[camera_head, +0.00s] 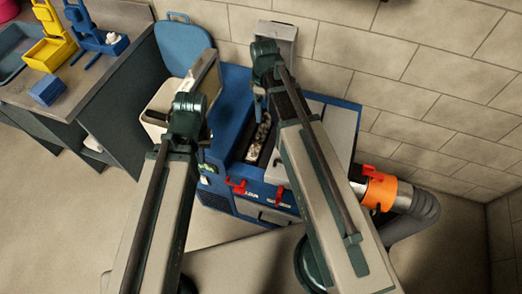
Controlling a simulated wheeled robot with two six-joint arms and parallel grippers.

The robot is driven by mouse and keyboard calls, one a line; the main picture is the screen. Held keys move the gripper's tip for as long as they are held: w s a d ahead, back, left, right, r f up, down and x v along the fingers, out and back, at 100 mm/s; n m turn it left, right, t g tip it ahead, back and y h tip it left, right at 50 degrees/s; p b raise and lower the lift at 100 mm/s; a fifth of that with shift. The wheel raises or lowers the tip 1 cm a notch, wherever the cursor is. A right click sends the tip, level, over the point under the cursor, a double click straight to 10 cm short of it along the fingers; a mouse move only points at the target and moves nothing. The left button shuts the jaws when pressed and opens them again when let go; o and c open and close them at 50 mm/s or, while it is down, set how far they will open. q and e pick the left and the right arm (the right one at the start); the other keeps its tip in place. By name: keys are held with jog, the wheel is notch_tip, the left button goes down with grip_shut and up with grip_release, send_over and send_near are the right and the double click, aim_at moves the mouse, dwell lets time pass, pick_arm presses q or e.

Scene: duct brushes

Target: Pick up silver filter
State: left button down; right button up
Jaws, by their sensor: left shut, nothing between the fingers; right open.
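A silver-grey framed panel (206,82), which looks like the silver filter, stands tilted at the white bin beside the blue machine (232,100). I cannot tell for certain that it is the filter. My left gripper (156,117) is shut and empty at the white bin, left of the panel; my own wrist partly hides it. My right gripper (259,104) is open above the machine's open slot (260,138), where grey, dirty material shows. My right arm covers part of the machine's top.
A grey upright plate (277,32) stands by the wall behind the machine. An orange collar (378,190) with a grey hose (420,212) is at right. A workbench (100,60) with yellow and blue holders is at left. A blue lid (182,42) stands behind the white bin (165,98).

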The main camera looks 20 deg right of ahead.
jog(key=b, duration=0.9)
send_over(262, 130)
jog(key=shift+s+d+f, duration=0.1)
jog(key=shift+f, duration=2.1)
jog(key=shift+s+d+f, duration=0.1)
jog(key=shift+f, duration=2.1)
jog(key=f+b, duration=0.5)
jog(key=shift+w+a+f, duration=0.1)
jog(key=shift+w+a, duration=0.05)
jog(key=shift+a, duration=0.1)
jog(key=shift+c, duration=0.3)
grip_shut()
